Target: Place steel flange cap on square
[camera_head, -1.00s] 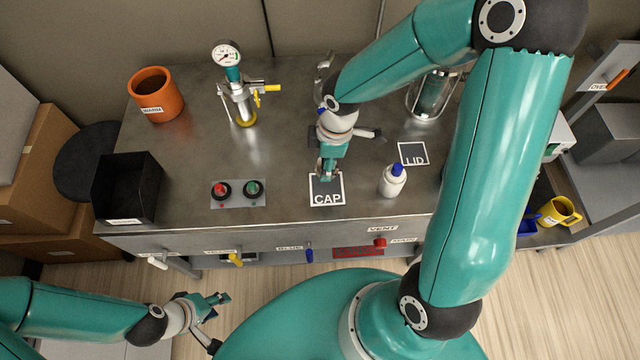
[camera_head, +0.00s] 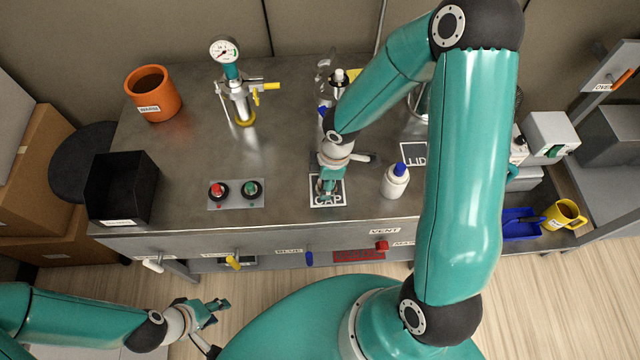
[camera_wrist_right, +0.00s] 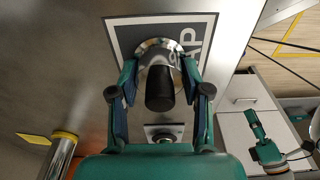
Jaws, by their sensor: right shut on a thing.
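The steel flange cap (camera_wrist_right: 148,46) shows in the right wrist view as a shiny round disc with a black knob (camera_wrist_right: 160,90). My right gripper (camera_head: 328,190) is shut on the cap, one finger on each side of the knob. The cap lies over the dark CAP square (camera_wrist_right: 122,32), within its white border as far as I can see. I cannot tell whether it touches the table. In the head view the gripper hides most of the cap and part of the CAP square (camera_head: 339,185). My left gripper (camera_head: 217,324) is open and empty, in front of the bench.
A white bottle with a blue cap (camera_head: 395,183) stands right of the CAP square, near the LID square (camera_head: 411,152). A red and green button panel (camera_head: 235,195) lies left.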

